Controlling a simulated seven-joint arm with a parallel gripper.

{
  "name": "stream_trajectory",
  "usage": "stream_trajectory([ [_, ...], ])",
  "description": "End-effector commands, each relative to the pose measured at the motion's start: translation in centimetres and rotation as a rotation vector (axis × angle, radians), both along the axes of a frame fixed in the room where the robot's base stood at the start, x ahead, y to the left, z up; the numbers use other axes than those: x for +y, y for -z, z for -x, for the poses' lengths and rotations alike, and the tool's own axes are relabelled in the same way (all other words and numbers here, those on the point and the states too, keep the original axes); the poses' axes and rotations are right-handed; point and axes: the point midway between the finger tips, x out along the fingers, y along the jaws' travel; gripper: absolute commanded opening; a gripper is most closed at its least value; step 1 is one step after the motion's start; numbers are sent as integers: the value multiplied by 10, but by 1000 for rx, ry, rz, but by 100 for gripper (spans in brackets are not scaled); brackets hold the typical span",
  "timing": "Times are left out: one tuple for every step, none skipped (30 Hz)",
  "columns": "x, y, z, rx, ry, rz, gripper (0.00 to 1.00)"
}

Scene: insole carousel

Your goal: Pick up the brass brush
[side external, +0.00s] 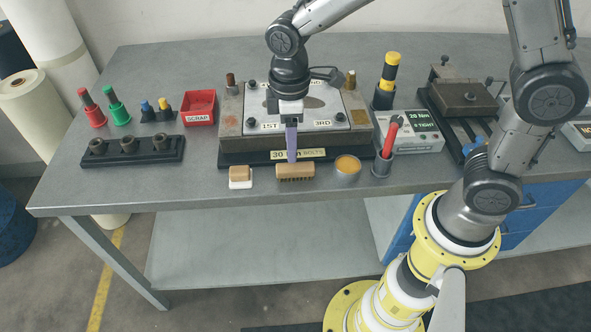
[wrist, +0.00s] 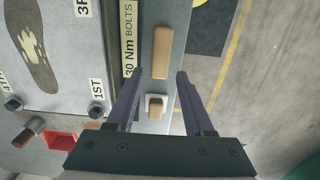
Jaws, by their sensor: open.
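The brass brush (side external: 295,173) has a tan wooden back with bristles below and lies at the front edge of the bench, before the bolt plate. In the wrist view the brush (wrist: 162,53) shows as a long wooden block just beyond the fingertips, lined up with the gap between them. My gripper (side external: 292,160) has purple fingers pointing down over the brush; the side view does not show clearly how high above it they are. In the wrist view my gripper (wrist: 160,74) is open with nothing held between the fingers.
A small wooden block on a white base (side external: 240,178) stands left of the brush. A tin with amber contents (side external: 348,165) and a cup with a red-handled tool (side external: 383,164) stand to the right. The fixture (side external: 226,125) rises behind. The bench's front edge is close.

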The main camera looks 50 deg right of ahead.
Motion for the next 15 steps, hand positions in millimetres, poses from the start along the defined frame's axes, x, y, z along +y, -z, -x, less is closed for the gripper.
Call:
stream_trajectory([
  [0,8,0,2,1,1,52],
  [0,12,0,1,1,0,52],
  [0,16,0,1,1,0,52],
  [0,19,0,1,1,1,52],
  [0,21,0,0,1,0,52],
  [0,23,0,0,1,0,52],
  [0,25,0,0,1,0,52],
  [-1,26,0,0,1,0,52],
  [-1,28,1,0,1,0,52],
  [-1,31,2,0,1,0,52],
  [-2,34,3,1,1,0,52],
  [-3,39,4,2,1,1,52],
  [-4,44,5,2,1,1,52],
  [-5,48,7,2,1,1,52],
  [-6,54,8,2,1,1,52],
])
